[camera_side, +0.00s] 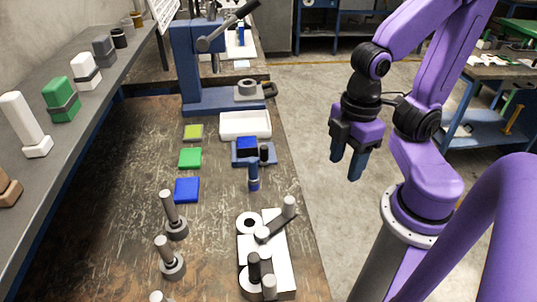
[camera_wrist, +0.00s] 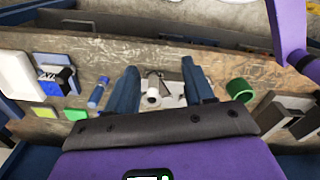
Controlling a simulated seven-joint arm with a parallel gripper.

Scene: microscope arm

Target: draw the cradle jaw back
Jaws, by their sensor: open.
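My gripper (camera_side: 348,160) is open and empty, hanging over the floor to the right of the bench in the side view. In the wrist view its two blue fingers (camera_wrist: 160,70) stand apart. A small blue cradle (camera_side: 240,160) holds a darker blue block (camera_side: 247,146), with a short dark post (camera_side: 264,153) at its right. I cannot tell which part is the cradle jaw. The cradle also shows at the left in the wrist view (camera_wrist: 55,72), well clear of my fingers.
A white tray (camera_side: 245,124) and a blue microscope-like stand (camera_side: 195,65) lie behind the cradle. Coloured tiles, including a blue one (camera_side: 186,190), lie left. A white fixture with dark levers (camera_side: 279,240) and grey posts (camera_side: 175,228) stand in front. A shelf (camera_side: 85,95) runs along the left.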

